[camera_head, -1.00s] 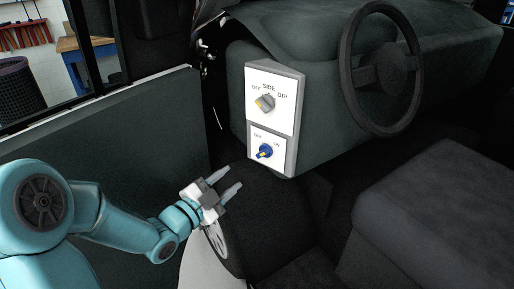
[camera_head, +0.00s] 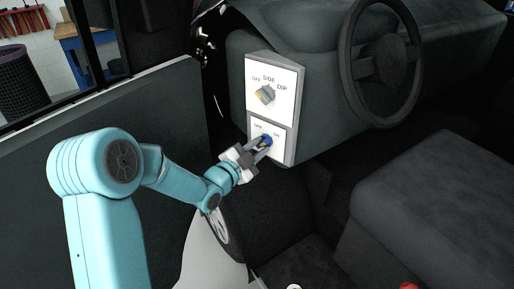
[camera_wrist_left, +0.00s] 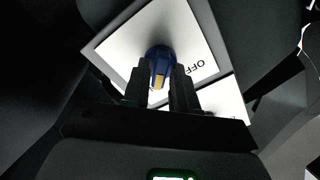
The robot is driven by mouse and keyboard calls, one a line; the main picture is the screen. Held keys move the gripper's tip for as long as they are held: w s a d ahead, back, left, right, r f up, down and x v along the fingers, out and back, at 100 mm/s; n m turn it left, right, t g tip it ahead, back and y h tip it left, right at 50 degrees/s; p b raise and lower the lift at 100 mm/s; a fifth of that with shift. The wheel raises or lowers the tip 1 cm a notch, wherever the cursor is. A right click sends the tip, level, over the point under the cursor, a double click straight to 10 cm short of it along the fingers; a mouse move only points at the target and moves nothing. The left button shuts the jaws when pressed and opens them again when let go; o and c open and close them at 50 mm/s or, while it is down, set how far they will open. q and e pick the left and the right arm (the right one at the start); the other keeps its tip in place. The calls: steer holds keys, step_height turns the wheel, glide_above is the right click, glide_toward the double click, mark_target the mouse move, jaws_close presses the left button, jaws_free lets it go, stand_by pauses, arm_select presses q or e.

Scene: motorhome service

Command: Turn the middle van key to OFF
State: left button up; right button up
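The van key (camera_head: 266,140) is a blue knob with a yellow mark on the lower white panel (camera_head: 282,151), which carries OFF and ON labels. In the left wrist view the blue key (camera_wrist_left: 160,62) shows its yellow mark between the fingers, with the word OFF to its right. My left gripper (camera_head: 263,146) is at the panel, its two fingers on either side of the key. The gap is narrow, and I cannot tell whether the fingers press on the key. The fingers partly hide the key in the head view. My right gripper is not in view.
A grey and yellow knob (camera_head: 265,95) labelled OFF, SIDE and DIP sits on the upper panel just above. The steering wheel (camera_head: 354,66) is at the right. A dark seat (camera_head: 430,185) is at the lower right, and the door (camera_head: 120,105) is at the left.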

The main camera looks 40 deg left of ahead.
arm_select(q)
jaws_close()
steer(key=shift+f+n+b, duration=0.2)
steer(key=shift+n+b, duration=0.3)
steer(key=shift+b, duration=0.4)
steer(key=n+b, duration=0.6)
steer(key=n, duration=0.1)
steer(key=n+b, duration=0.1)
steer(key=n, duration=0.3)
steer(key=shift+b, duration=0.4)
steer(key=n, duration=0.5)
steer(key=shift+r+n, duration=0.1)
steer(key=shift+n, duration=0.3)
